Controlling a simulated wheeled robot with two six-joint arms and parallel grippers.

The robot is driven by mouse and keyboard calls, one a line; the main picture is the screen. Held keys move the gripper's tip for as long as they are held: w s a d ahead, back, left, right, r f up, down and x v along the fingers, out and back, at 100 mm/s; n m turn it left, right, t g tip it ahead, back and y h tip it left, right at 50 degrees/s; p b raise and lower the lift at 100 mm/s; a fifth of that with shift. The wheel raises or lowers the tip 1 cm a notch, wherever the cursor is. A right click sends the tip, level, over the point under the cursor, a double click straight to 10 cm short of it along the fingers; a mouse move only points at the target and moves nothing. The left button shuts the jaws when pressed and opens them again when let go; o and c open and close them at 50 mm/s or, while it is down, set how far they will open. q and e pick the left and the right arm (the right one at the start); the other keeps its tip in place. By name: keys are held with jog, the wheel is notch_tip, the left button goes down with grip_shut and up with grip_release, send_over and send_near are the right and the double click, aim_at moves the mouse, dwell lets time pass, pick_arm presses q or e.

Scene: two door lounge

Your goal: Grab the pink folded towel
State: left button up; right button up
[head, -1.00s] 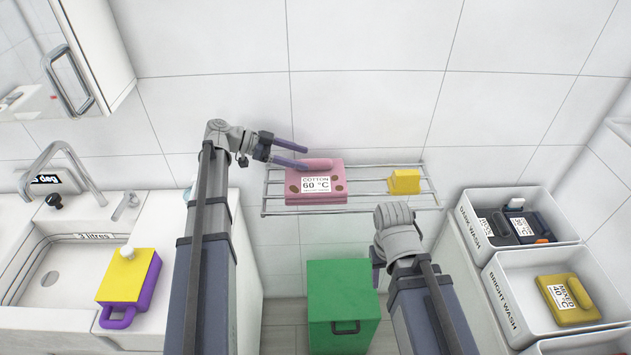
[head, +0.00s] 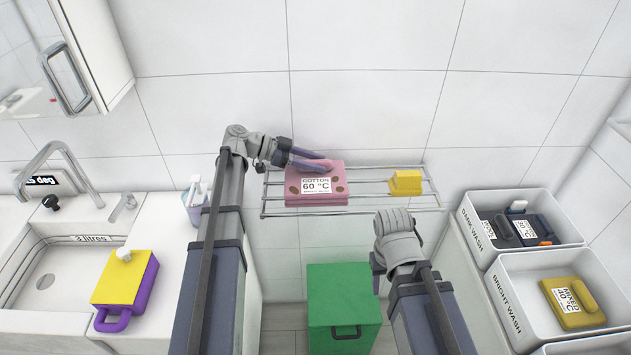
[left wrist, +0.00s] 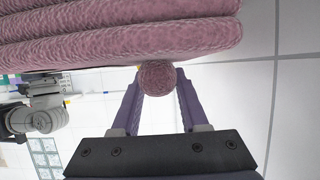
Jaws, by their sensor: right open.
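The pink folded towel (head: 300,198), with a white label reading COTTON 60 °C and a rolled grip on top, lies on the wall rack. My left gripper (head: 325,163) is at this grip, with its purple fingers covering most of it in the head view. In the left wrist view the round end of the pink roll (left wrist: 158,78) fills the gap between the fingers, which press it from both sides. The towel's folded layers show above it there. My right gripper (head: 376,278) is open, low and apart from the towel; its fingers are mostly hidden.
A yellow block (head: 405,182) sits on the wire rack (head: 365,190), right of the towel. A green bin (head: 343,300) stands below. White wash bins (head: 515,305) are at right. A yellow and purple jug (head: 124,282) stands by the sink (head: 45,280) at left.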

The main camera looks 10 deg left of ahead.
pick_arm(q)
grip_shut()
jog(key=shift+r, duration=0.1)
dwell(0.5)
notch_tip(320, 180, up, 10)
jog(key=p, duration=1)
